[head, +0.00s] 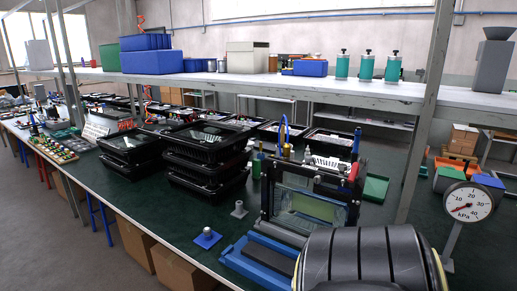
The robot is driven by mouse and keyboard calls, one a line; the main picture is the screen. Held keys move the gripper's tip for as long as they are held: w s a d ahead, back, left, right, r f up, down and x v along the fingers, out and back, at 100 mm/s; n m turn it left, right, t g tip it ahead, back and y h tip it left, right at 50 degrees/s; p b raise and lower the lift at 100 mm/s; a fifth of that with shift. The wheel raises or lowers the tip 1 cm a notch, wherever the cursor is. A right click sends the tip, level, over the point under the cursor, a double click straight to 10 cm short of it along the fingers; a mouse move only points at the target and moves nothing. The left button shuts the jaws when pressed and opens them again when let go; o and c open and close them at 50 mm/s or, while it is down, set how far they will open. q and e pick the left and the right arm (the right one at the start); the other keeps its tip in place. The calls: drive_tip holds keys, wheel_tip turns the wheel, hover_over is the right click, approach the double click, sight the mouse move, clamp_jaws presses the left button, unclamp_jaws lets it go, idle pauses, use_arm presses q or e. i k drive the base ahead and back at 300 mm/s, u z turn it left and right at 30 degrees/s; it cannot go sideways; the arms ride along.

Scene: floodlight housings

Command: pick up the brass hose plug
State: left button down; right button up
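A small brass-coloured piece (287,149) stands at the top left of the clear-fronted test fixture (311,204), beside a blue hose loop (283,126). It looks like the brass hose plug, but it is too small to be sure. Whether it is seated in the fixture or only behind its top edge, I cannot tell. Neither of my grippers shows in the head view.
Stacked black trays (205,160) stand left of the fixture. A blue block with a grey peg (206,238) and a grey peg (239,209) sit in front. A pressure gauge (468,204) stands at right. A large black ribbed round object (362,262) fills the lower right.

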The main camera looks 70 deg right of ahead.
sight(287, 148)
drive_tip(key=i, duration=1.2)
drive_tip(key=z, duration=2.05)
